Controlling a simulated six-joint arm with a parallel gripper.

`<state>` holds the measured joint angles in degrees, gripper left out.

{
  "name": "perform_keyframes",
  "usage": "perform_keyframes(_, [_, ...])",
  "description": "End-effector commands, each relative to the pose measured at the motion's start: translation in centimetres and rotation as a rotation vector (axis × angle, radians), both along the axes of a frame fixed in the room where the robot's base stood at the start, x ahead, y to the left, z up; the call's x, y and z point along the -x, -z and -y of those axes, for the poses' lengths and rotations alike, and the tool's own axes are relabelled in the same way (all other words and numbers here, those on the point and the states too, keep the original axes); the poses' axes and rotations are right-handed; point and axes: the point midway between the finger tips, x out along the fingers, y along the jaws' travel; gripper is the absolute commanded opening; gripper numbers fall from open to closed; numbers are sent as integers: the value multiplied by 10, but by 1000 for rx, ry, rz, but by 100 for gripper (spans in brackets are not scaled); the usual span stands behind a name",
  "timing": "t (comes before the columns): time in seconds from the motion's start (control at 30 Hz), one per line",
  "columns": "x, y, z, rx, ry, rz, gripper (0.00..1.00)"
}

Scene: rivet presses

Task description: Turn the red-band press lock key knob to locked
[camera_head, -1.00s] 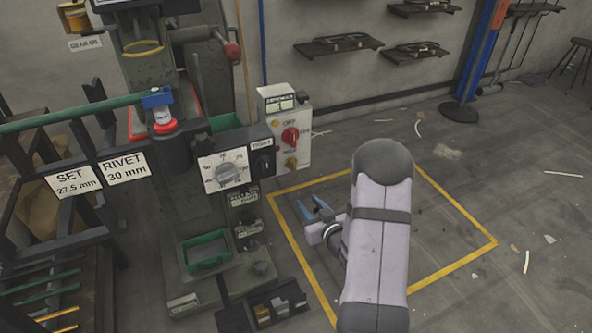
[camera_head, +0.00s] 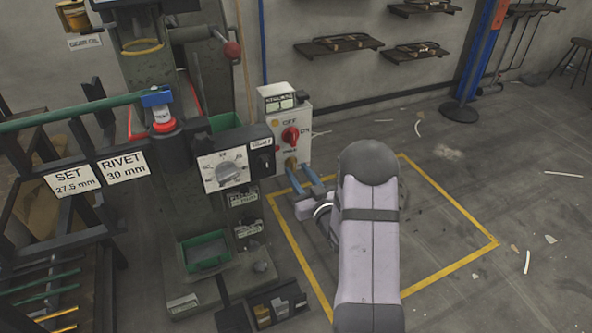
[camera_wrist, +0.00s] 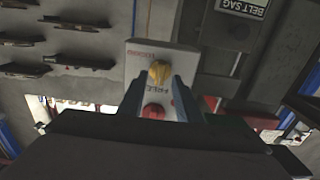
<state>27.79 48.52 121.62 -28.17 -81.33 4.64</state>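The press with a red band (camera_head: 163,125) stands at left in the head view. Its pale switch box (camera_head: 298,140) carries a red knob (camera_head: 290,136) and, below it, a yellow-brass lock key knob (camera_head: 290,163). In the wrist view, the yellow knob (camera_wrist: 159,72) sits between words that look like LOCKED and FREE, with the red knob (camera_wrist: 153,110) beyond the FREE label. My gripper (camera_head: 304,176) is open, its two blue-grey fingers reaching at the lower part of the box. In the wrist view the fingertips (camera_wrist: 158,82) lie either side of the yellow knob; contact cannot be told.
A dial panel (camera_head: 231,170) with a black knob stands left of the switch box.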

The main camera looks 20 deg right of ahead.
Motion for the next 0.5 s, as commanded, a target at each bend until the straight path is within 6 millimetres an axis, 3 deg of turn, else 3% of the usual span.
perform_keyframes(0.2, [-19, 0, 0, 0, -1, -1, 31])
perform_keyframes(0.5, [-23, 0, 0, 0, 1, 0, 31])
